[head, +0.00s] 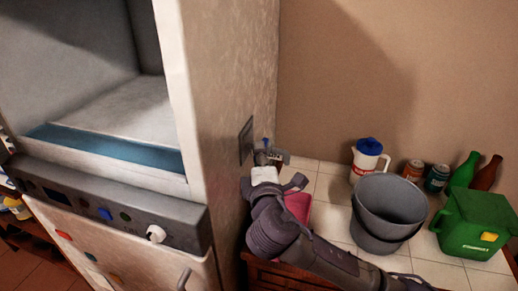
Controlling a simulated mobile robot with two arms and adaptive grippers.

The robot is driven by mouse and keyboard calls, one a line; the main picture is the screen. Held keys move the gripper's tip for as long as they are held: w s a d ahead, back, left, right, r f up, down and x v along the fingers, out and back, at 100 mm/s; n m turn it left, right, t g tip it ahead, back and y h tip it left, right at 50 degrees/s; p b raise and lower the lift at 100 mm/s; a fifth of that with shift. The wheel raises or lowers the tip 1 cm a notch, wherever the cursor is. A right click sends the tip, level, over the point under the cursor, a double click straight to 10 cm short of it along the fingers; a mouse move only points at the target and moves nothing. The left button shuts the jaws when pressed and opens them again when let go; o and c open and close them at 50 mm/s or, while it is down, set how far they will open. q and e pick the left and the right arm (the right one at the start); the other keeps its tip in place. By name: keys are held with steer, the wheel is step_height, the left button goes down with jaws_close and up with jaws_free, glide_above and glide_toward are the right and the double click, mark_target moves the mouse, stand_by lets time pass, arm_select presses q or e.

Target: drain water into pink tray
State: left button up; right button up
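A pink tray (298,204) stands on the tiled counter close to the side of the big white appliance. Much of it is hidden behind my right arm. My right gripper (272,156) is beyond the tray, close to the dark plate on the appliance's side. A small blue-topped piece (265,143) shows at the gripper's tip; I cannot tell whether the fingers touch it. Whether the fingers are open or shut is unclear. No water is visible. My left gripper is out of view.
The white appliance (193,120) with an open compartment fills the left. On the counter stand a grey bucket (392,207), a white jug with blue lid (368,160), two cans, green and brown bottles and a green box (473,222). Tiles near the wall are clear.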

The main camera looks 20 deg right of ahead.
steer(key=shift+x, duration=0.75)
jaws_close()
